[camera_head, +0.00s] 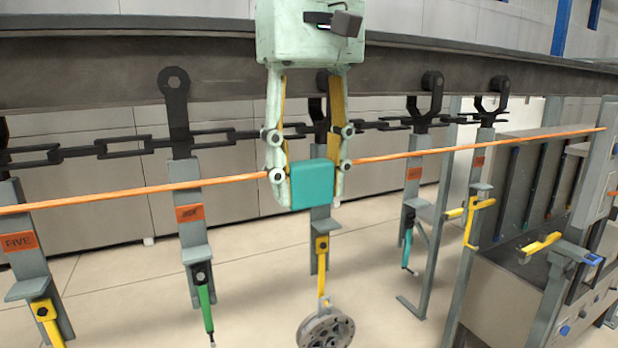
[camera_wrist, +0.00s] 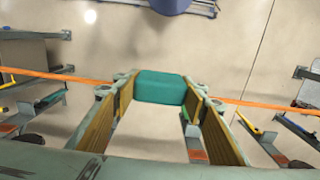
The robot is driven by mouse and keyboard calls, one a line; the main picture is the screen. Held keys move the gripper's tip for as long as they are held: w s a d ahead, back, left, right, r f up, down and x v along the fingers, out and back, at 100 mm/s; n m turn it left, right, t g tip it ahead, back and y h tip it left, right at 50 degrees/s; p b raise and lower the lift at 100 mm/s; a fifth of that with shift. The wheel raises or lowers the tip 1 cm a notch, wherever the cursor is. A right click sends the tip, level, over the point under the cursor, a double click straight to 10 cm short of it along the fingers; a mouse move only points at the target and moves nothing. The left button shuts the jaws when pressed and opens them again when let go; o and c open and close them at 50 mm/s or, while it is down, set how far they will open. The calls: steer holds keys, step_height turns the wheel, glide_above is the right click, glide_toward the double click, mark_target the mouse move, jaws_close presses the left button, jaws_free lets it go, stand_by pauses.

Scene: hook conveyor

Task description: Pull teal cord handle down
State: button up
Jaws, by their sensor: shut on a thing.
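The teal cord handle (camera_head: 312,185) is a block on the orange cord (camera_head: 430,152), which runs across the view from left to right. My gripper (camera_head: 306,180) comes down from above with its fingers on both sides of the teal handle and is shut on it. In the wrist view the teal handle (camera_wrist: 160,88) sits between the two fingertips, with the orange cord (camera_wrist: 270,106) leading off to either side.
Behind the cord, grey hangers with orange labels (camera_head: 189,213) hang from a dark chain (camera_head: 120,145) under a beam (camera_head: 120,75). They carry green, yellow and teal hooks. A round metal part (camera_head: 325,329) hangs below the handle. A grey post (camera_head: 598,170) stands at the right.

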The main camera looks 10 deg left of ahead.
mark_target(308, 162)
step_height(308, 162, down, 5)
steer(key=shift+f+b, duration=0.1)
steer(key=shift+b, duration=0.65)
steer(key=o, duration=1.1)
steer(key=shift+r, duration=0.25)
steer(key=shift+r, duration=5.85)
